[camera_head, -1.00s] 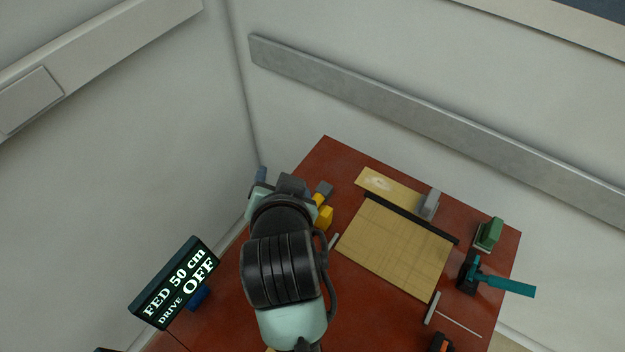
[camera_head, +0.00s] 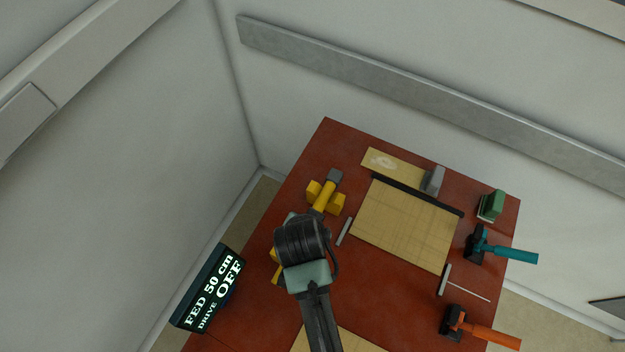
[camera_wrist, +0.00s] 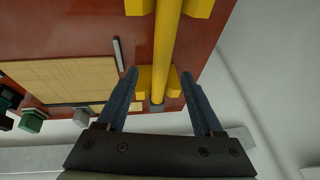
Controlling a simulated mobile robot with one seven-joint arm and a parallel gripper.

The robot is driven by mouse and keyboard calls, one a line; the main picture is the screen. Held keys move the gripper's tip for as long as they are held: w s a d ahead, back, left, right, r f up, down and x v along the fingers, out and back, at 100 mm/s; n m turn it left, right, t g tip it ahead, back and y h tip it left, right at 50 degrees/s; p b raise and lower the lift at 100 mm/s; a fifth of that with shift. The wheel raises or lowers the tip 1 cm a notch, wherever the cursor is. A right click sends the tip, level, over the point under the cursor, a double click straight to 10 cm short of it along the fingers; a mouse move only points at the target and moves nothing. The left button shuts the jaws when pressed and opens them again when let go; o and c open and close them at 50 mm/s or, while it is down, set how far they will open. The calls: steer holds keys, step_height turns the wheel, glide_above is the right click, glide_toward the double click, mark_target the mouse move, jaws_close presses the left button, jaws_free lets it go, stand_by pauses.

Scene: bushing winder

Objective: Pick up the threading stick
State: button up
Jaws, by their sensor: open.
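The threading stick appears to be the yellow rod with a grey end (camera_head: 320,202). It lies across yellow cradle blocks (camera_head: 338,204) on the red table, and my arm hides its middle in the head view. In the wrist view the yellow rod (camera_wrist: 167,42) runs from the top edge down to its grey end, across one cradle (camera_wrist: 143,82) near my fingertips. My gripper (camera_wrist: 160,74) is open and empty, with one finger on each side of the rod in the picture. I cannot tell how far above it they are. The head view hides my fingers.
On the red table (camera_head: 385,310) are a gridded tan board (camera_head: 405,222), grey bars (camera_head: 344,231), a green block (camera_head: 491,205), a teal-handled tool (camera_head: 500,250) and an orange-handled tool (camera_head: 480,328). A display (camera_head: 210,288) reads "FED 50 cm DRIVE OFF". Walls stand behind and left.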

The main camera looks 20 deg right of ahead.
steer(key=shift+w+p+x, duration=0.2)
steer(key=shift+p+x, duration=0.4)
steer(key=shift+x, duration=1.85)
steer(key=shift+r, duration=0.1)
jaws_close()
